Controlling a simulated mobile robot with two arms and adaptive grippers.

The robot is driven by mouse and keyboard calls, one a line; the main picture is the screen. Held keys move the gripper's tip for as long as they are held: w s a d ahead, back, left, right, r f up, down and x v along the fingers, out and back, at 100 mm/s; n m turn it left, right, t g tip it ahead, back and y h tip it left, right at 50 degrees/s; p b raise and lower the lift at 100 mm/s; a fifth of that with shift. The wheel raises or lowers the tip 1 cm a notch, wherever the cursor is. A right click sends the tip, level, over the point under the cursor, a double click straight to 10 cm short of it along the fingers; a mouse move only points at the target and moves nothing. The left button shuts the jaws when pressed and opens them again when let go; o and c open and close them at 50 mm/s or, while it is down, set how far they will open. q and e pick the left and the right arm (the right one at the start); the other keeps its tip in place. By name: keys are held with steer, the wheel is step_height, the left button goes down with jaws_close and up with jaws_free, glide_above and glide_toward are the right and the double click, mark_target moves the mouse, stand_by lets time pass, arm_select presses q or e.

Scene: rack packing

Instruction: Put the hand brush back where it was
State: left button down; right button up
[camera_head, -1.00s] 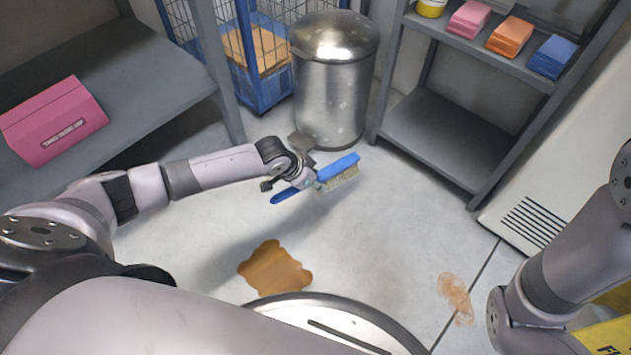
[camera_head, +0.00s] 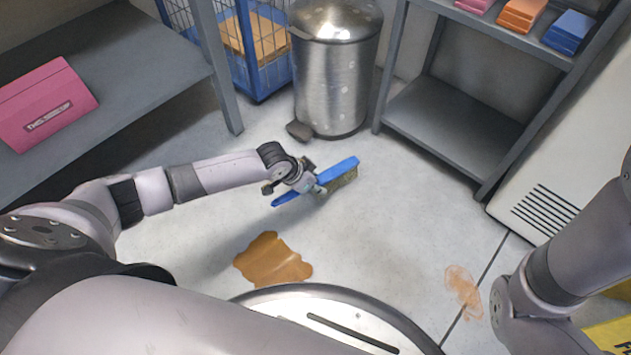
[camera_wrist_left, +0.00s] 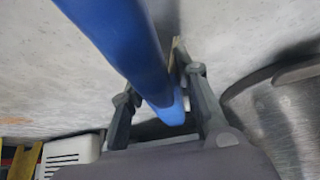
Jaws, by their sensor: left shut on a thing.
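The hand brush (camera_head: 340,172) has a blue handle and back with pale bristles on its underside. My left gripper (camera_head: 311,186) is shut on its blue handle and holds it above the grey floor, in front of the metal bin. In the left wrist view the blue handle (camera_wrist_left: 125,45) runs between the two dark fingers of my left gripper (camera_wrist_left: 165,98). The right gripper is out of view; only part of my right arm shows at the right edge. The pictures do not mark where the brush was before.
A metal pedal bin (camera_head: 335,75) stands behind the brush. A grey shelf (camera_head: 455,125) is at back right, another with a pink box (camera_head: 45,105) at left. A brown puddle (camera_head: 272,260) and a fainter stain (camera_head: 463,290) lie on the floor. A white vented unit (camera_head: 545,212) stands right.

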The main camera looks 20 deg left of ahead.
arm_select(q)
steer(key=shift+f, duration=0.65)
stand_by(0.4)
steer(key=c, duration=1.2)
jaws_free()
steer(key=shift+o, duration=0.2)
